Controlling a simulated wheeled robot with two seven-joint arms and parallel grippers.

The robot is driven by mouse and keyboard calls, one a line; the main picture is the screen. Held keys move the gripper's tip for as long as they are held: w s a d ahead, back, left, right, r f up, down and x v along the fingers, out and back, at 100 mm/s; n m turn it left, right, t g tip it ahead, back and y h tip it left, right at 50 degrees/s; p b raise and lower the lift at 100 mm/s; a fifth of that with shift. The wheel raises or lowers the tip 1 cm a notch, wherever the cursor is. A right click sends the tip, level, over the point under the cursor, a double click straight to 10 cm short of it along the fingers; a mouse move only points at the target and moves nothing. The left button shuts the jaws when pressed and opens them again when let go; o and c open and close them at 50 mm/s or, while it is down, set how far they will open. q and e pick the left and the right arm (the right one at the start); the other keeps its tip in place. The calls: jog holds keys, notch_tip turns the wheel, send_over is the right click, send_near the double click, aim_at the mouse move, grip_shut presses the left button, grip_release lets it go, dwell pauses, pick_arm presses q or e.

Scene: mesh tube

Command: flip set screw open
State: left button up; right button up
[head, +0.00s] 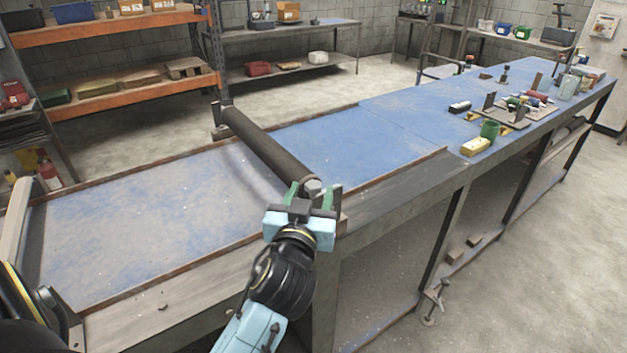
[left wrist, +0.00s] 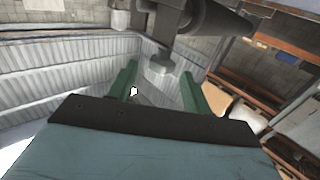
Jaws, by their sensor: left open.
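The set screw appears as a grey block-like head (head: 314,186) at the near end of a dark roller (head: 262,143) lying across the bench. In the left wrist view the screw (left wrist: 160,62) hangs under a dark grey fitting. My left gripper (head: 312,194) is open at this near end, its green fingers on either side of the screw in the picture. In the left wrist view the fingertips (left wrist: 158,76) flank the screw's lower end with visible gaps; I cannot tell how deep it sits between them. My right gripper is not in view.
The long blue-topped bench (head: 350,135) runs to the back right, its middle clear. A yellow block (head: 475,146), a green cup (head: 489,130) and small tools lie farther along. An orange-framed shelf (head: 120,93) stands behind. A clamp (head: 434,302) is below the bench.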

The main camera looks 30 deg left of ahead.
aim_at(312, 189)
pick_arm(q)
jog(key=shift+x, duration=1.75)
jog(key=c, duration=1)
jog(key=shift+o, duration=0.2)
jog(key=shift+p, duration=0.3)
